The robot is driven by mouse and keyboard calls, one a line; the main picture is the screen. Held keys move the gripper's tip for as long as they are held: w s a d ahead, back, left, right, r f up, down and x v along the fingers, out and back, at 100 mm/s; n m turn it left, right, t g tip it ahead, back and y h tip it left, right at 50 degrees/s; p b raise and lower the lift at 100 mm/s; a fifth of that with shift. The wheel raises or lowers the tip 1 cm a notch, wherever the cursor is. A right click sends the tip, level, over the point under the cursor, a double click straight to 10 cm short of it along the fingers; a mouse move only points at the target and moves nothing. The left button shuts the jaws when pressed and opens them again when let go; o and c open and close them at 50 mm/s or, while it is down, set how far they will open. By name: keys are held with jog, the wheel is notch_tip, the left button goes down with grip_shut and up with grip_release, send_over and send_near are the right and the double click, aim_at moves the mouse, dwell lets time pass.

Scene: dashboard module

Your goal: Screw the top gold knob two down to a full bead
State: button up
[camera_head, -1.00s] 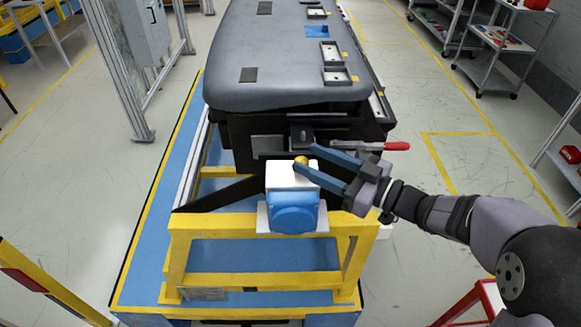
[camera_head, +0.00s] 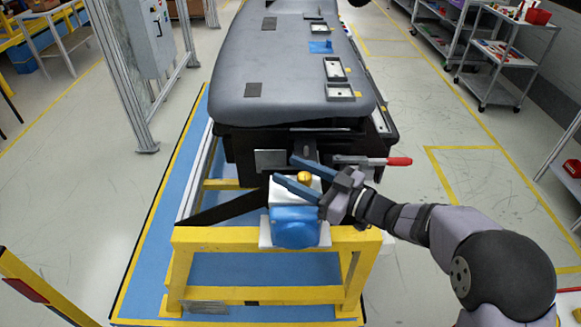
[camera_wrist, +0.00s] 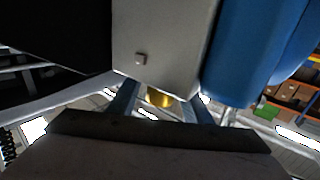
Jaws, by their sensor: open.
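The gold knob (camera_head: 304,177) sits on top of the white block with a blue front (camera_head: 296,226) at the near end of the dashboard. In the wrist view the knob (camera_wrist: 160,98) shows between my two fingers, with a visible gap on each side. My gripper (camera_head: 286,170) is open and reaches in from the right. Its blue fingers lie on either side of the knob, and their tips extend past it to the left. The knob's lower part is hidden by the near finger in the head view. No other gold knob is clearly visible.
The grey dashboard (camera_head: 290,75) lies just behind the knob. A red-handled clamp (camera_head: 375,161) sticks out to the right, close above my gripper. A yellow frame (camera_head: 215,240) stands below. The wrist view shows the pale block (camera_wrist: 165,45) and blue part (camera_wrist: 245,60) close by.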

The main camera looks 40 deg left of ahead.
jog(key=shift+s+a, duration=0.1)
jog(key=shift+a, duration=0.45)
jog(key=c, duration=1.1)
jog(key=shift+o, duration=0.2)
jog(key=m+t+b, duration=0.1)
jog(key=t, duration=0.1)
jog(key=w+m+t+b, duration=0.1)
jog(key=m+t+b, duration=0.1)
jog(key=t, duration=0.1)
jog(key=shift+f, duration=0.1)
jog(key=shift+w+m+t+b, duration=0.25)
jog(key=shift+m+t+b, duration=0.55)
jog(key=shift+t, duration=0.3)
jog(key=o, duration=1.1)
jog(key=shift+c, duration=0.2)
